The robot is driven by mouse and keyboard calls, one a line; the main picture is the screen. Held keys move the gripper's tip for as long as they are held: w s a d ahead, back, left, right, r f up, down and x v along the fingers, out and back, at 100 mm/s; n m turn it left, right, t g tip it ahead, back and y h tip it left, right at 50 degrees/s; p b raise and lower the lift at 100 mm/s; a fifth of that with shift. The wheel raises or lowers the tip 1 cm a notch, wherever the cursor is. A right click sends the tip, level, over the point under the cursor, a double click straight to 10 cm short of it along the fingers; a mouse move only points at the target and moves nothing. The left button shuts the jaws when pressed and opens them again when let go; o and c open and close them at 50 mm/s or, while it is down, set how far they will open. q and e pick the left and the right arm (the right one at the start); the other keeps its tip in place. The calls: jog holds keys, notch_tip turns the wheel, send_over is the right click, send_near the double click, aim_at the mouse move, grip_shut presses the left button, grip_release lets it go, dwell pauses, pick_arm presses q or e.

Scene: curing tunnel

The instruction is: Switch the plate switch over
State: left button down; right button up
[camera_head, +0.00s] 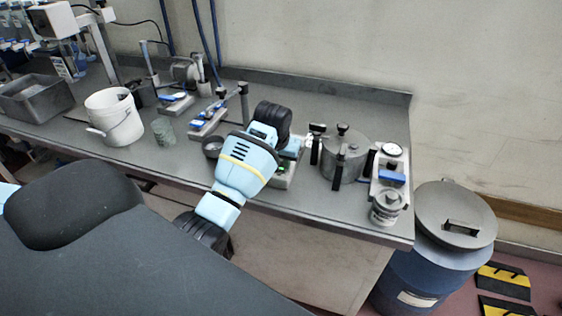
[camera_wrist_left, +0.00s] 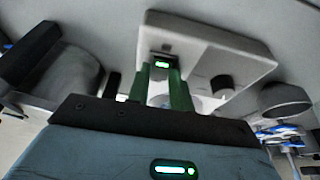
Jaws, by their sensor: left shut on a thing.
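The plate switch (camera_wrist_left: 162,64) is a small dark piece with a lit green face on a pale box-shaped device (camera_wrist_left: 220,50), seen in the left wrist view. My left gripper (camera_wrist_left: 163,78) has its two green fingers at this switch, one on each side, and is shut on it. In the head view my left arm reaches over the table, and the gripper (camera_head: 283,167) is at the pale device (camera_head: 284,182), which is largely hidden behind the arm. The switch itself is hidden there. My right gripper is not in view.
A lidded metal pot (camera_head: 345,158) and a gauge device (camera_head: 390,172) stand right of the gripper. A small dark bowl (camera_head: 212,147), a grey-green cup (camera_head: 163,131) and a white bucket (camera_head: 115,118) stand left. A blue drum (camera_head: 425,265) stands beyond the table's right end.

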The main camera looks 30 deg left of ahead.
aim_at(281, 168)
pick_arm(q)
jog(key=shift+w+r+g+h, duration=0.1)
jog(key=shift+w+g+h, duration=0.25)
jog(key=shift+g, duration=0.65)
jog(key=shift+a, duration=0.1)
jog(key=c, duration=1.2)
grip_release()
jog(key=shift+c, duration=0.2)
jog(key=r, duration=0.6)
jog(key=shift+s+r, duration=0.1)
jog(key=shift+s, duration=0.25)
jog(key=shift+s+r, duration=0.15)
jog(key=shift+r, duration=0.65)
